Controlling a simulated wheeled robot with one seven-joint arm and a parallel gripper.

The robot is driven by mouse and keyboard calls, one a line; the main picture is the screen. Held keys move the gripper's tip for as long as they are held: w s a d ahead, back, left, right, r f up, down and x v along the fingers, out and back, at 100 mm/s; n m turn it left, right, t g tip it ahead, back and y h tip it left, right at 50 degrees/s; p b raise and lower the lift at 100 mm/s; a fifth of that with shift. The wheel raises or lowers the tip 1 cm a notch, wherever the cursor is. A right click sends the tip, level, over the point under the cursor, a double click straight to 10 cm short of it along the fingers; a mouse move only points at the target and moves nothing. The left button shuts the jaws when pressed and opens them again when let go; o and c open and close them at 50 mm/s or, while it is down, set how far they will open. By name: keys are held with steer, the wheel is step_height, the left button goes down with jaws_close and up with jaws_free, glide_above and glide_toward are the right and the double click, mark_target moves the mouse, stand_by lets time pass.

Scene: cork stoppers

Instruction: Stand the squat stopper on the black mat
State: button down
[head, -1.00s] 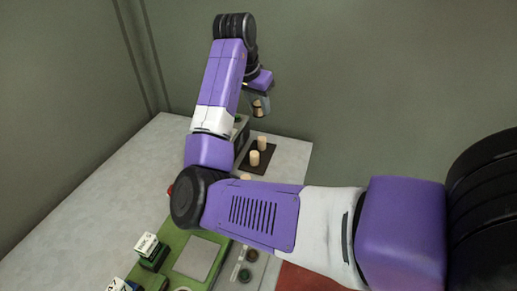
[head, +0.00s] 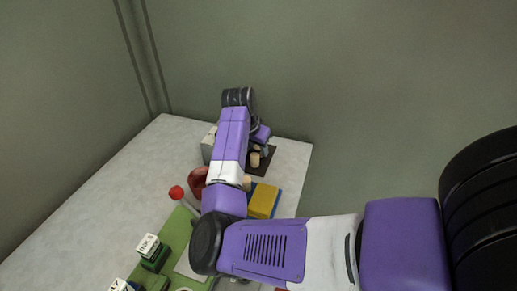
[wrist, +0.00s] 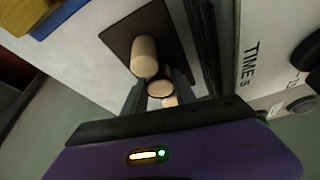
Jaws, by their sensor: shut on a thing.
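My gripper (wrist: 160,90) is shut on a short, light-tan cork, the squat stopper (wrist: 160,87), in the wrist view. It holds the stopper over or at the edge of the black mat (wrist: 176,52); I cannot tell whether it touches the mat. A taller pale stopper (wrist: 145,55) stands on the mat just beyond the gripper. Part of another pale stopper (wrist: 169,102) shows between the fingers, behind the held one. In the head view the mat (head: 266,169) is partly hidden by my arm, and one stopper (head: 254,160) shows on it.
A white timer box (wrist: 265,60) with dark knobs stands close to the right of the mat in the wrist view. A yellow sponge (head: 263,201) on a blue base lies in front of the mat. A red-capped item (head: 177,192) and green board (head: 178,232) are nearer.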

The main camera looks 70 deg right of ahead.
steer(key=shift+f, duration=0.2)
steer(key=shift+f, duration=0.2)
steer(key=c, duration=1)
jaws_free()
steer(key=shift+r, duration=0.15)
steer(key=b+v, duration=0.1)
steer(key=v, duration=1.1)
